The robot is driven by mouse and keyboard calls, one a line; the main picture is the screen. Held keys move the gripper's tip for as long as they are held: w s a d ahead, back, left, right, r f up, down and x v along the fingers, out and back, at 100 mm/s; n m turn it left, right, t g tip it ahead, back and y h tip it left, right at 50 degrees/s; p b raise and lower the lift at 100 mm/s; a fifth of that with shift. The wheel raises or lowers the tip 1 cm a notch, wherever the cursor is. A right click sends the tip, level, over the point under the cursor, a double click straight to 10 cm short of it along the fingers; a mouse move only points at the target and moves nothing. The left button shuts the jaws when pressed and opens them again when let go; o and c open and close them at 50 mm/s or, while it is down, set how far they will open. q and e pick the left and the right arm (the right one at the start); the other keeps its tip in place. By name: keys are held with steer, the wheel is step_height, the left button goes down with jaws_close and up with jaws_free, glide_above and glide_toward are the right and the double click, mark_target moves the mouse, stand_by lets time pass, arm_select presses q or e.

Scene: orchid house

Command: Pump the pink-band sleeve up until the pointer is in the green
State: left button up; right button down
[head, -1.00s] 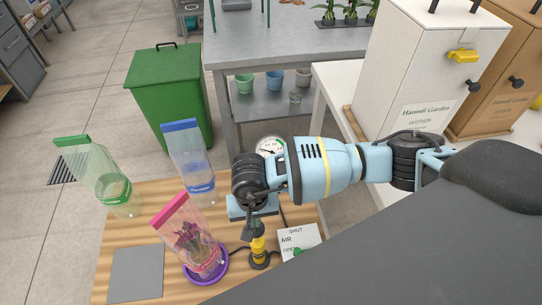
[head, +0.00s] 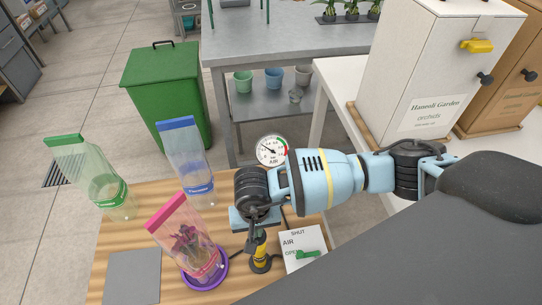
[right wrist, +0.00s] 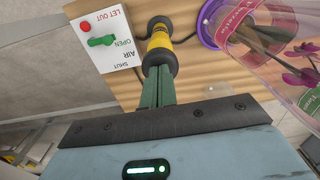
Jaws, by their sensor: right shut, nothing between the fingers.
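The pink-band sleeve (head: 183,240) is a clear bag with a potted plant inside. The air panel (head: 304,268) has a green lever (right wrist: 101,41), lying by OPEN, and a red LET OUT button (right wrist: 86,28). My left gripper is out of view.
A green-band sleeve (head: 103,190) and a blue-band sleeve (head: 187,160) stand behind the pink one. A grey plate (head: 132,277) lies at the bench's front left. Black hose runs beside the pump. A green bin (head: 165,100) and a grey table (head: 290,50) stand beyond.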

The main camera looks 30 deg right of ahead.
steer(key=shift+s+f+b, duration=0.1)
steer(key=shift+f+b, duration=0.65)
steer(key=shift+f, duration=0.75)
steer(key=shift+r+p, duration=2.05)
steer(key=shift+r, duration=1.85)
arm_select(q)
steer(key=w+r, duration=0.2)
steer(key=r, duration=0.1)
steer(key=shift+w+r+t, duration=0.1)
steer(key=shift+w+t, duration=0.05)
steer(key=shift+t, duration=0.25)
arm_select(e)
steer(key=shift+f, duration=0.15)
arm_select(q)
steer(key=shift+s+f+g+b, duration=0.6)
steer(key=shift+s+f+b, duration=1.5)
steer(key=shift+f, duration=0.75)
arm_select(e)
steer(key=shift+f, duration=3.8)
steer(key=shift+r+p, duration=2)
steer(key=shift+r, duration=1.95)
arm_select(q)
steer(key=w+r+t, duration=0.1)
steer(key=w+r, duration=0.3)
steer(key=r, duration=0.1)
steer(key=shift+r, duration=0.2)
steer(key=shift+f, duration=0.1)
arm_select(e)
steer(key=shift+f, duration=0.1)
